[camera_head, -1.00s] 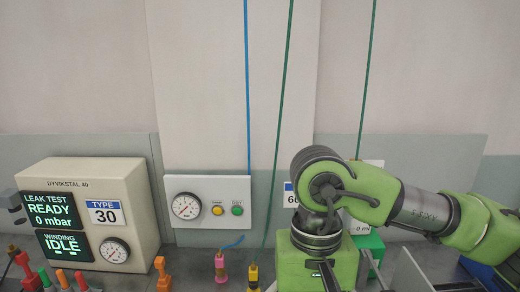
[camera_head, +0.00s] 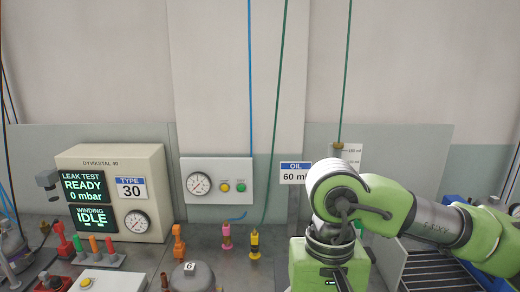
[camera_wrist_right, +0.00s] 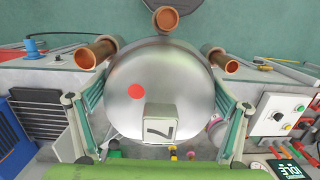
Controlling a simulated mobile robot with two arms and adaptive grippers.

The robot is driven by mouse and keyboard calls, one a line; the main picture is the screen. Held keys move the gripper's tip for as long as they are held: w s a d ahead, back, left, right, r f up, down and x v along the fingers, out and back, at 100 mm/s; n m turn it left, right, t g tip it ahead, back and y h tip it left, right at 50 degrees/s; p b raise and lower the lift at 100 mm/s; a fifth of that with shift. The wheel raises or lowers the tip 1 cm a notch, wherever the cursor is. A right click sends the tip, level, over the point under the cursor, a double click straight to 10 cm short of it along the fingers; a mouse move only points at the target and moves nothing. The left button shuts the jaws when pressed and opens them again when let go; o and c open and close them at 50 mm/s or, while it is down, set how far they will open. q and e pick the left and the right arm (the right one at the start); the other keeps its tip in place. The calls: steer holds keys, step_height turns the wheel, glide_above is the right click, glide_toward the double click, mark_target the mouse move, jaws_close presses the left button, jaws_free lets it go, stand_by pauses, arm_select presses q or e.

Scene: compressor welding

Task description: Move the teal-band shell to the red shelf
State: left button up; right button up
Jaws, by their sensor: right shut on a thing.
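A silver domed shell (camera_wrist_right: 160,75) with copper tube stubs, a red dot and a white tag reading 7 fills the middle of the right wrist view. My right gripper (camera_wrist_right: 162,115) is shut on it, with a finger on each side. No teal band can be made out on the part that shows. In the head view my right arm comes in from the right, and its gripper and the shell are out of frame below. My left gripper is not in view. No red shelf can be made out.
A leak test cabinet (camera_head: 113,197) stands at the left of the grey bench. A dome tagged 6 (camera_head: 190,279) is at the bottom edge. Coloured fittings (camera_head: 254,245) stand near the gauge panel (camera_head: 217,182). A dark slatted rack (camera_head: 440,272) lies behind my arm.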

steer(key=d+f, duration=0.1)
steer(key=w+d+f, duration=0.1)
steer(key=f, duration=0.1)
steer(key=w+d+f, duration=0.1)
steer(key=f, duration=0.1)
steer(key=shift+d+b, duration=0.35)
steer(key=shift+d, duration=0.05)
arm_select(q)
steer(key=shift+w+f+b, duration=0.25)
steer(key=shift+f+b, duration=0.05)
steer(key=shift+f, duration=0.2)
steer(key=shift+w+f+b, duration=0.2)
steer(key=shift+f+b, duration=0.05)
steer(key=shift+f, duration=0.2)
arm_select(e)
steer(key=s+d+f, duration=0.1)
steer(key=d+f, duration=0.5)
steer(key=f, duration=0.1)
steer(key=shift+s+d, duration=0.15)
steer(key=shift+s, duration=0.2)
